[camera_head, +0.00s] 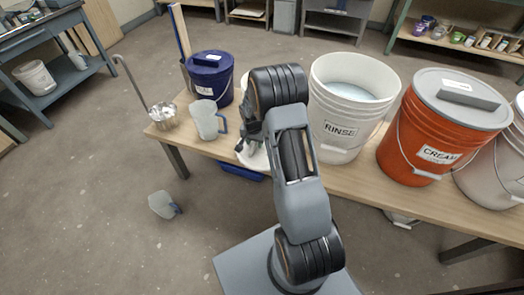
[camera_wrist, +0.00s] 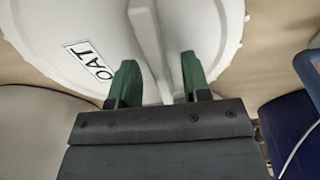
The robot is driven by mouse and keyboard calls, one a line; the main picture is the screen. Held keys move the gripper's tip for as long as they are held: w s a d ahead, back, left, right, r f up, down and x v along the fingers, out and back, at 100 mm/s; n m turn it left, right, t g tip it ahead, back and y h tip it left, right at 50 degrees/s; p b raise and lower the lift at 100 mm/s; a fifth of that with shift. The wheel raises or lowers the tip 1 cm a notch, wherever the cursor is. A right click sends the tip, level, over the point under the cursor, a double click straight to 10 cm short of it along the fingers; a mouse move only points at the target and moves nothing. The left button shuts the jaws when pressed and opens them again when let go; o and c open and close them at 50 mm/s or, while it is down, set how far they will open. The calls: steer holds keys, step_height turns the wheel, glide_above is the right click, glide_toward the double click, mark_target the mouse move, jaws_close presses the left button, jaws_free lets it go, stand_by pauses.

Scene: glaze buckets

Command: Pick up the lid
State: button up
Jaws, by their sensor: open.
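A round white lid (camera_wrist: 205,30) with a raised bar handle (camera_wrist: 150,45) and a label reading "OAT" (camera_wrist: 90,60) fills the upper wrist view. In the head view a pale edge of it (camera_head: 246,158) shows at the table's front edge, mostly hidden by my arm. My gripper (camera_wrist: 157,75) is open, its two green fingers over the lid on either side of the bar handle. There are gaps between the fingers and the bar. Whether the fingertips touch the lid, I cannot tell. In the head view my gripper (camera_head: 250,136) is partly hidden.
Another pitcher (camera_head: 162,204) lies on the floor.

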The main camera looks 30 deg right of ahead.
steer(key=shift+f, duration=0.2)
stand_by(0.5)
jaws_close()
